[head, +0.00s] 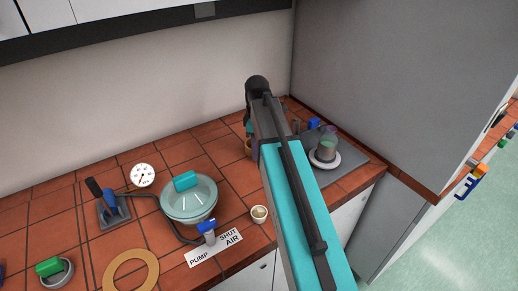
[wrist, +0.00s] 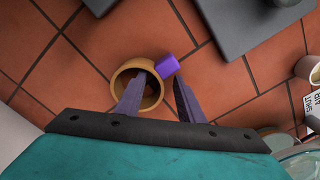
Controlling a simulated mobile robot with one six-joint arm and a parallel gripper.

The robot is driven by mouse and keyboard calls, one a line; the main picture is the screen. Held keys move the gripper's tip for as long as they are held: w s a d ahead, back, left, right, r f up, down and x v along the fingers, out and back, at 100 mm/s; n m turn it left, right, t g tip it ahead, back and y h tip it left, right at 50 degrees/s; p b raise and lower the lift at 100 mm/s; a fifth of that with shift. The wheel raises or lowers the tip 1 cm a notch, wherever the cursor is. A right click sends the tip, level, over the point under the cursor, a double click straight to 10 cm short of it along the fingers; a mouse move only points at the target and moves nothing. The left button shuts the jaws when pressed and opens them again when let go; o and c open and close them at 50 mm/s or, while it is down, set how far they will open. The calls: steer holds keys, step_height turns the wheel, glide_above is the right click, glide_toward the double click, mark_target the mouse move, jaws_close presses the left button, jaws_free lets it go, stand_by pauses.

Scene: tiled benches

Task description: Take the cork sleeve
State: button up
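The cork sleeve (wrist: 127,70) is a short tan hollow cylinder with a purple block (wrist: 165,67) on its right side in the wrist view. In the head view only a bit of it (head: 248,146) shows beside my arm, which hides the rest. My gripper (wrist: 160,82) is open. Its left finger overlaps the sleeve's opening and its right finger is outside, just below the purple block, so the sleeve's right wall lies between them. I cannot tell how deep the fingertips are or whether they touch it.
A grey plate (head: 350,173) with a beaker on a white dish (head: 325,160) is right of my arm. A grey wall (head: 400,80) stands behind right.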

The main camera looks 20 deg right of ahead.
steer(key=shift+f, duration=0.35)
stand_by(0.3)
jaws_close()
